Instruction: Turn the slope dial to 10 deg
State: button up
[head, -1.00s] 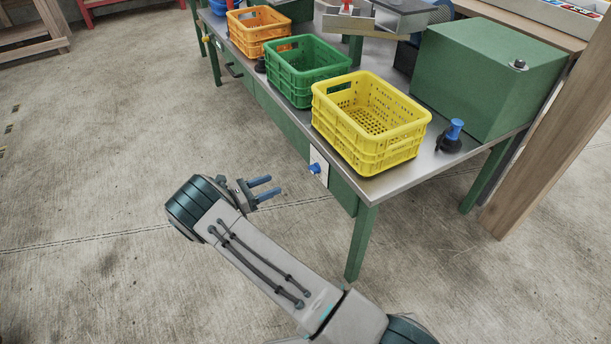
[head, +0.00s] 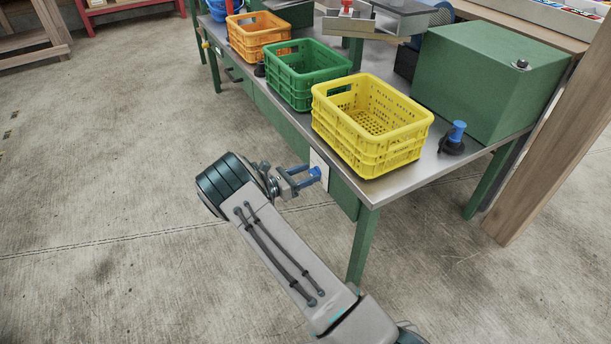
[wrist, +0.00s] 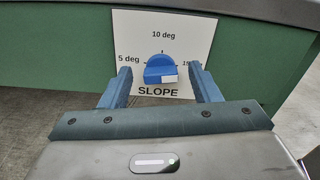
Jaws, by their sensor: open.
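The slope dial is a blue knob (wrist: 158,68) on a white plate (wrist: 195,30) marked "5 deg", "10 deg" at the top, a partly hidden label at the right, and "SLOPE" below. A white patch sits at the knob's lower right front; I cannot tell for sure which mark the knob points to. My gripper (wrist: 165,85) is open, with one blue finger on each side of the knob and gaps showing between. In the head view my gripper (head: 316,173) is at the plate (head: 320,163) on the table's front, and its fingers hide most of the knob.
The plate is on the green front panel under the steel table top (head: 400,185). Yellow (head: 372,150), green (head: 305,98) and orange (head: 258,50) crates stand on the table. A green box (head: 480,85) and a blue-topped black knob (head: 453,140) are at the right. The floor in front is clear.

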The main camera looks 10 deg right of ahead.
jog(key=c, duration=1)
jog(key=shift+p, duration=0.3)
jog(key=n+p, duration=0.2)
jog(key=n, duration=0.1)
jog(key=shift+r, duration=0.1)
jog(key=n+p, duration=0.2)
jog(key=n, duration=0.2)
jog(key=shift+w+a+n, duration=0.1)
jog(key=shift+w+n, duration=0.05)
jog(key=shift+n, duration=0.15)
jog(key=n, duration=0.3)
jog(key=shift+f+n+p, duration=0.25)
jog(key=shift+n+p, duration=0.05)
jog(key=shift+p, duration=0.1)
jog(key=shift+f+n+p, duration=0.2)
jog(key=shift+n+p, duration=0.1)
jog(key=shift+n, duration=1.9)
